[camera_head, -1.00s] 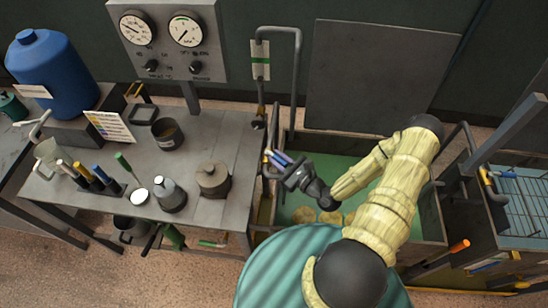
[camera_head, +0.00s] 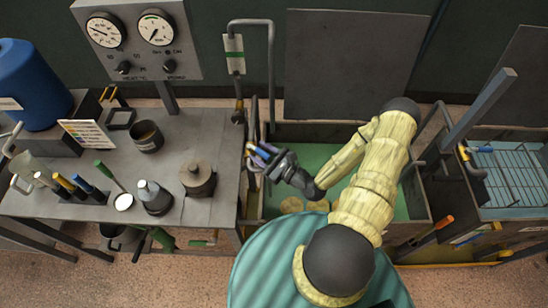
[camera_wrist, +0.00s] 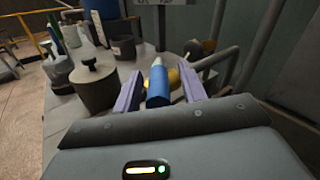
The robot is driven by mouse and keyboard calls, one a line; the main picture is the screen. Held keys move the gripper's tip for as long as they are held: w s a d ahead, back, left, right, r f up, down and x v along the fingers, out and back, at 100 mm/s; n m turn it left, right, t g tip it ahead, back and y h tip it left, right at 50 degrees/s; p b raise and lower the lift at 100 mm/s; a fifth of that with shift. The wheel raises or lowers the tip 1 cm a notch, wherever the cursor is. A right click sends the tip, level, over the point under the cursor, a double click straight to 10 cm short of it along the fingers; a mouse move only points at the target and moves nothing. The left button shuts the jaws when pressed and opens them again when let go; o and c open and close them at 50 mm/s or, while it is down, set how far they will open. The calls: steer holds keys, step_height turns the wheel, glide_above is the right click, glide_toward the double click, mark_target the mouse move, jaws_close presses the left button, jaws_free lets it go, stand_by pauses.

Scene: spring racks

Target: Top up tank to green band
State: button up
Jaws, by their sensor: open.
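The tank (camera_head: 415,205) is a trough of green liquid with pale yellow round things in it. A white level plate with a green band (camera_head: 234,45) stands on a pipe behind its left end. The level in that gauge is too small to read. My gripper (camera_head: 260,154) is at the tank's left edge, its lilac fingers open. In the wrist view, a blue handle (camera_wrist: 158,85) with a paler tip lies between the fingers (camera_wrist: 157,92), with visible gaps at both sides. A yellow part (camera_wrist: 176,78) shows behind it. My gripper hides the handle's near end.
A grey bench (camera_head: 100,205) at left holds a lidded pot (camera_head: 198,180), bottles, a dark cup (camera_head: 147,136) and a blue drum (camera_head: 30,85). A panel with two dials (camera_head: 130,35) stands behind. A wire rack (camera_head: 515,180) is at right. Pipes crowd the gripper.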

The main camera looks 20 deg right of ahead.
steer(key=b+v, duration=0.6)
steer(key=v, duration=1.1)
